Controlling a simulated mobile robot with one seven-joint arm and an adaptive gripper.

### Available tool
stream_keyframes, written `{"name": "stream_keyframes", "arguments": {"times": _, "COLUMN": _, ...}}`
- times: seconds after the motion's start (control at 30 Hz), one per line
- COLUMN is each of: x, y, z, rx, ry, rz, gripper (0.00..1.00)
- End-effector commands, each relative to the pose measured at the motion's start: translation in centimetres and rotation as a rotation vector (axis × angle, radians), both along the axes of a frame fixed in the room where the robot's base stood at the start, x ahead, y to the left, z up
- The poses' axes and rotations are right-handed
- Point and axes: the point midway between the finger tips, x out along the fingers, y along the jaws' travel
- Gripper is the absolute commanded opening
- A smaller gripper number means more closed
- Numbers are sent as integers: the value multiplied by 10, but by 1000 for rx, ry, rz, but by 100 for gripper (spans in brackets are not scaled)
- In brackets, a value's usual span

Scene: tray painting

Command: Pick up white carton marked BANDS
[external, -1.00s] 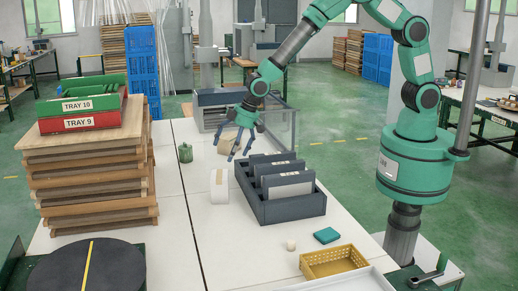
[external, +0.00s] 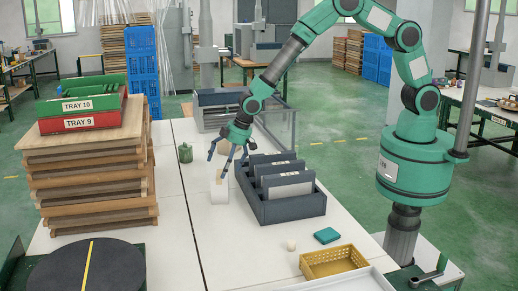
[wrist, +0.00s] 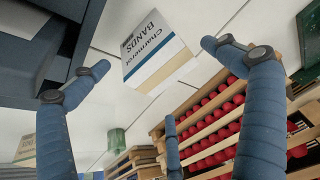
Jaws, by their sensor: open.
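The white carton marked BANDS (external: 220,191) stands on the white table, left of the dark divided bin. In the wrist view the carton (wrist: 155,55) shows its printed label and lies between the spread fingertips, apart from them. My gripper (external: 226,163) is open and empty, with its fingers pointing down just above the carton. One finger overlaps the carton's top in the external view, and I cannot tell whether it touches. The wrist view shows my gripper (wrist: 155,56) with blue padded fingers on both sides of the carton.
The dark bin (external: 290,210) with upright panels stands close to the carton's right. A green jar (external: 185,153) is behind left. A stack of wooden boards (external: 95,190) stands further left.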

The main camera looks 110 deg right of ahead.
Motion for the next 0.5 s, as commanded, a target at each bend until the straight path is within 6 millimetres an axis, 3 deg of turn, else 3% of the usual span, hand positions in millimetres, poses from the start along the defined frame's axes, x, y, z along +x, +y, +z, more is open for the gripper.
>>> {"name": "stream_keyframes", "arguments": {"times": 0.5, "x": 16, "y": -2, "z": -40, "rx": 0, "ry": 1, "rz": 0, "gripper": 100}}
